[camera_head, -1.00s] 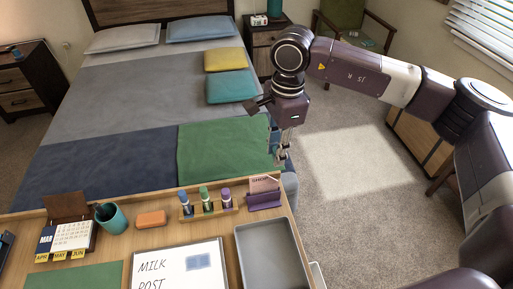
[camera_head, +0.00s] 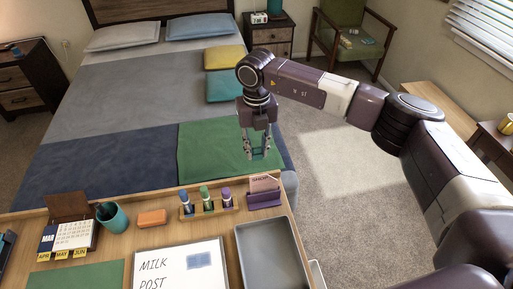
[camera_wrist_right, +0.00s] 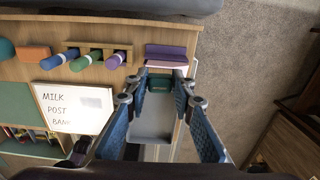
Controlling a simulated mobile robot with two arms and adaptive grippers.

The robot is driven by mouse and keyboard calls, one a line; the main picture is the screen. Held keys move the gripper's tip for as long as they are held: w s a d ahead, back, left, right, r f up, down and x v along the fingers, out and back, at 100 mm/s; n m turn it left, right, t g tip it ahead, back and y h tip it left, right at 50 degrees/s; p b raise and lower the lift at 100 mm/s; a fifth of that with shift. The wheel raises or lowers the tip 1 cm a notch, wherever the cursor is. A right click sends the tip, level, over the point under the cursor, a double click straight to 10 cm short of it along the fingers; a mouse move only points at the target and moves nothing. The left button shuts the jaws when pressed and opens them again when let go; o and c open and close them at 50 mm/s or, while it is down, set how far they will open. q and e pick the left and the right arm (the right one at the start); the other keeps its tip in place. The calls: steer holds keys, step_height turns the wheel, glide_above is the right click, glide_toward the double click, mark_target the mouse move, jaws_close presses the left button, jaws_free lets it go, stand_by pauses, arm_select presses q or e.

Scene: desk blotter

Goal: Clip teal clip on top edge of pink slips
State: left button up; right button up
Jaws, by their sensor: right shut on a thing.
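The pink slips (camera_head: 264,184) stand upright in a purple holder (camera_head: 264,200) at the desk's back right. In the right wrist view, the purple holder (camera_wrist_right: 172,51) lies just beyond my fingertips, with a pale pink strip of the slips (camera_wrist_right: 166,68) beside it. My right gripper (camera_head: 256,154) points down, above and slightly left of the slips in the head view. It is shut on the teal clip (camera_wrist_right: 160,83), which shows between the fingertips in the wrist view. The clip is apart from the slips in the head view. My left gripper is not in view.
Three marker bottles in a wooden rack (camera_head: 222,211) stand left of the holder. A grey tray (camera_head: 304,276) lies in front of it. An orange block (camera_head: 151,218) and a teal cup (camera_head: 112,217) are farther left. The bed (camera_head: 90,105) is behind the desk.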

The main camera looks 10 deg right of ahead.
steer(key=shift+f, duration=0.1)
stand_by(0.4)
steer(key=shift+w, duration=0.1)
steer(key=shift+s+f+b, duration=0.2)
steer(key=shift+f+b, duration=0.9)
steer(key=shift+f, duration=0.35)
steer(key=shift+s+f+b, duration=0.2)
steer(key=shift+f+b, duration=0.9)
steer(key=shift+f, duration=0.3)
steer(key=shift+b, duration=0.4)
steer(key=shift+s+f+b, duration=0.2)
steer(key=shift+f+b, duration=0.8)
steer(key=shift+f, duration=0.3)
steer(key=o, duration=0.8)
